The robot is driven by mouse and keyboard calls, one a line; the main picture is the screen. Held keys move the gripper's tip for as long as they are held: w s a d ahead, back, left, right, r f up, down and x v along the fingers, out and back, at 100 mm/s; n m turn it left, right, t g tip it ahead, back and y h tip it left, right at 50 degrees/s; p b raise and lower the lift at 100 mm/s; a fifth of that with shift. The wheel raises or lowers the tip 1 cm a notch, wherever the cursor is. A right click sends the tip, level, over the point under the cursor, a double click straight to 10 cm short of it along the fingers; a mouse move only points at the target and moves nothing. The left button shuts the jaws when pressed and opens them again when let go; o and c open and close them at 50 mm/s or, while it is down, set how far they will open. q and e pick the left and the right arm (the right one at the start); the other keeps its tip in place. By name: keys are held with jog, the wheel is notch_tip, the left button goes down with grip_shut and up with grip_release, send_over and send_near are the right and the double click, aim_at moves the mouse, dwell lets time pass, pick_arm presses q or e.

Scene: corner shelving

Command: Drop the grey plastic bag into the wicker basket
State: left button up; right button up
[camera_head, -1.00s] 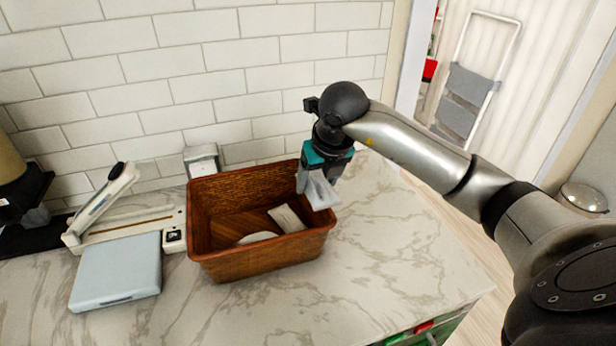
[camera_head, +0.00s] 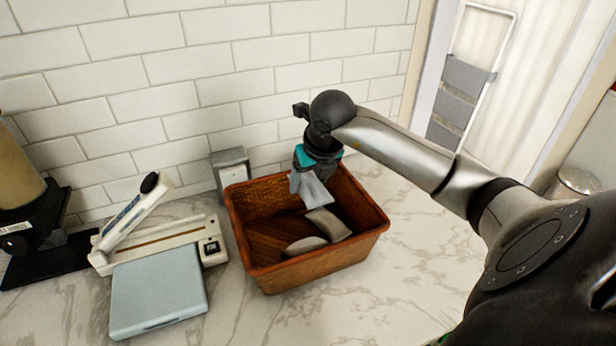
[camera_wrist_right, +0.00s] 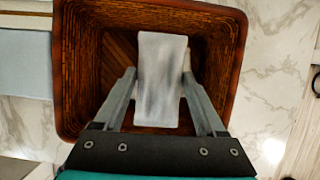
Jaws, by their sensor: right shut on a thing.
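The grey plastic bag (camera_head: 310,189) hangs from my right gripper (camera_head: 312,180), above the back part of the basket opening. In the right wrist view the bag (camera_wrist_right: 161,80) lies between the two fingers of my right gripper (camera_wrist_right: 160,82), with the basket floor below it. The brown wicker basket (camera_head: 318,270) stands on the counter and is open at the top; its rim also shows in the right wrist view (camera_wrist_right: 66,75). My left gripper is out of view.
Inside the basket lie a pale flat item (camera_head: 328,224) and a pale rounded item (camera_head: 306,245). A paper trimmer (camera_head: 160,240) and a light blue flat box (camera_head: 158,298) are left of it. A grey box (camera_head: 230,165) stands behind, by the tiled wall. Counter right of the basket is clear.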

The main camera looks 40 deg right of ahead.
jog(key=shift+f+b, duration=1.05)
jog(key=shift+f, duration=0.9)
jog(key=shift+w, duration=0.1)
jog(key=shift+a, duration=0.1)
jog(key=o, duration=1.3)
jog(key=v, duration=1.5)
jog(key=shift+r, duration=0.2)
